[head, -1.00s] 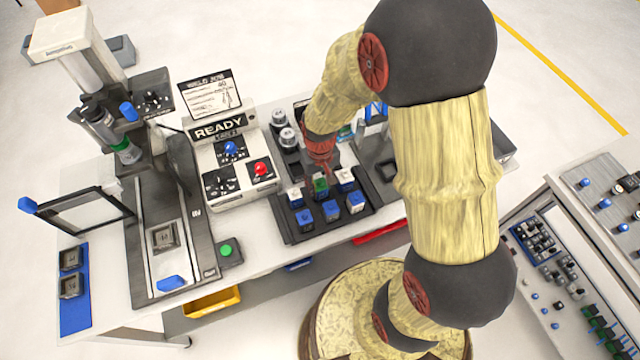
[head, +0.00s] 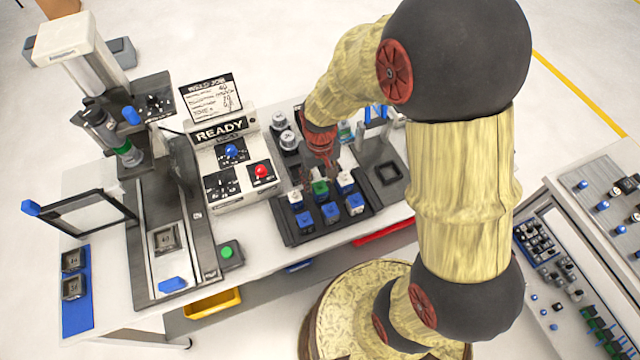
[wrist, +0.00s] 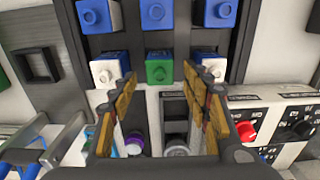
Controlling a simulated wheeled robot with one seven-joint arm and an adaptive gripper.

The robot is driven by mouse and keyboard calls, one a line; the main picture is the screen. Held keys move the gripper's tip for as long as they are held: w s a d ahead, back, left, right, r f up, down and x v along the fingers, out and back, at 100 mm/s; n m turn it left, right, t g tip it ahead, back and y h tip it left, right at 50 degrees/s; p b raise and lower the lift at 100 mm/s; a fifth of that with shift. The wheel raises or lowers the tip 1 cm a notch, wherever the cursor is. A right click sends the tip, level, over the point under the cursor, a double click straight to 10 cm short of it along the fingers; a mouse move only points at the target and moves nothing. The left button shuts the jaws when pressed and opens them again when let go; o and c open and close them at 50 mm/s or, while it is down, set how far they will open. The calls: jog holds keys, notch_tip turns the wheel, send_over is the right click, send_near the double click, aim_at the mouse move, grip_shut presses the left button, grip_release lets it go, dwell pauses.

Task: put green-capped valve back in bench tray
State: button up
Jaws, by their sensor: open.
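The green-capped valve (head: 320,188) stands in the middle of the back row of the dark bench tray (head: 300,238), between two white-bodied blocks. In the wrist view its green cap (wrist: 159,68) shows between and just beyond my fingertips. My gripper (wrist: 158,77) is open and empty, with one finger on each side of the green cap's line of view. In the head view my gripper (head: 320,172) hangs just behind and above the valve, pointing down. I cannot tell the exact gap between the fingers and the valve.
Blue-topped blocks (head: 331,211) fill the tray's front row. White blocks (head: 296,199) flank the valve closely. The READY control box (head: 220,130) stands left of the tray. Silver-topped cylinders (head: 288,140) stand behind it. A dark square holder (head: 388,172) lies to the right.

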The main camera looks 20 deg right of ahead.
jog(key=s+r+t+p, duration=0.1)
jog(key=s+r, duration=0.2)
jog(key=r, duration=0.8)
jog(key=s+r+t, duration=0.2)
jog(key=r, duration=0.8)
jog(key=s+r+t, duration=0.2)
jog(key=s+r, duration=0.6)
jog(key=s, duration=0.1)
jog(key=shift+t, duration=0.3)
jog(key=shift+f, duration=0.1)
notch_tip(320, 180, down, 4)
jog(key=b, duration=0.4)
jog(key=shift+f, duration=0.15)
